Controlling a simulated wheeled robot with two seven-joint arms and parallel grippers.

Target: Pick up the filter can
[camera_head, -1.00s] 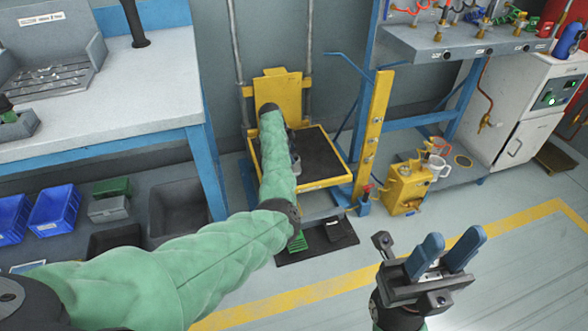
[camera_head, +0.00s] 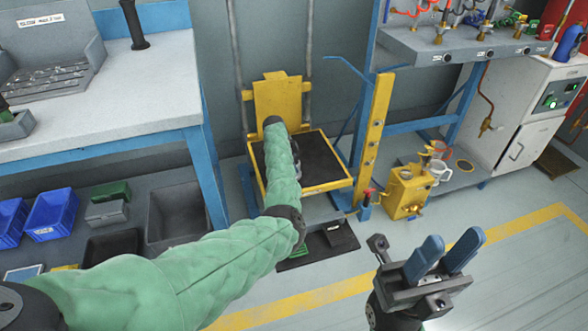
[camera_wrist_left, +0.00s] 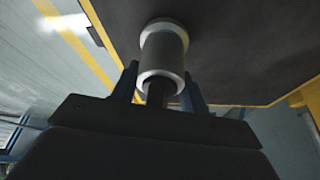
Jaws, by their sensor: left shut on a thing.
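Behind the can is the black mat of the yellow-framed lift platform (camera_head: 328,182). I cannot tell whether the can touches it. In the head view my green left arm hides the left gripper and most of the can over the platform. My right gripper (camera_head: 450,250) is open and empty, with its blue fingers apart, at the lower right.
A yellow post (camera_head: 374,130) stands right of the platform. A yellow canister (camera_head: 408,188) and a white jug (camera_head: 440,170) are beyond it. A workbench (camera_head: 100,120) is at left, with blue bins (camera_head: 52,214) below.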

